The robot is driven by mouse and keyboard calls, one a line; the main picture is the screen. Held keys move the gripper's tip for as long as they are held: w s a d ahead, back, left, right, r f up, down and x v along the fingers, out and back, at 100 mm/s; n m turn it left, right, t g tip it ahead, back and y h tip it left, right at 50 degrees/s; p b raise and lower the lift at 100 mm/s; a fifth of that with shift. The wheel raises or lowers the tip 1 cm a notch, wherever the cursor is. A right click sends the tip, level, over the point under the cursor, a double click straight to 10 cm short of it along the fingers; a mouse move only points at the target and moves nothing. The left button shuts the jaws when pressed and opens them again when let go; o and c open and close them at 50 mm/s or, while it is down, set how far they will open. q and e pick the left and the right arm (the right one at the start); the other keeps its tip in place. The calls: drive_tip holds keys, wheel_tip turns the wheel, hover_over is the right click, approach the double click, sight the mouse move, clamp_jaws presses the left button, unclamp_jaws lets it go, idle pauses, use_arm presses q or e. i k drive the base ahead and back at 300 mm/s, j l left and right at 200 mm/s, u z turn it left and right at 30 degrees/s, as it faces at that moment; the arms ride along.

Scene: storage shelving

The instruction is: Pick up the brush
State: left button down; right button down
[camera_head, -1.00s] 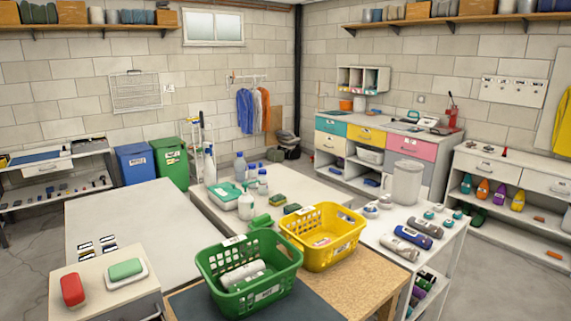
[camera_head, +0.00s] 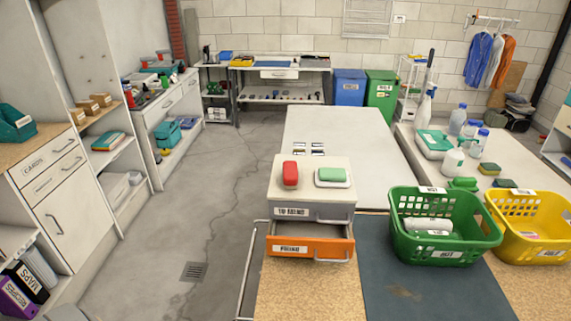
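I cannot pick out a brush with certainty. A tall white item with a thin upright handle (camera_head: 426,88) stands at the far end of the right-hand white table; it is too small to tell whether it is a brush. Red (camera_head: 290,174) and green (camera_head: 332,175) blocks, the green one on a white dish, rest on a small drawer unit (camera_head: 312,212). Its lower orange drawer (camera_head: 310,247) is pulled open and looks empty. Neither of my grippers is in view.
A green basket (camera_head: 445,240) holding white rolls and a yellow basket (camera_head: 540,235) stand on the near table. White bottles (camera_head: 453,160) stand behind them. Shelves and cabinets (camera_head: 60,190) line the left. The concrete floor (camera_head: 215,190) between is clear.

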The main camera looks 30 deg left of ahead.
sight(290, 168)
drive_tip(key=k+u, duration=0.15)
drive_tip(key=u, duration=0.85)
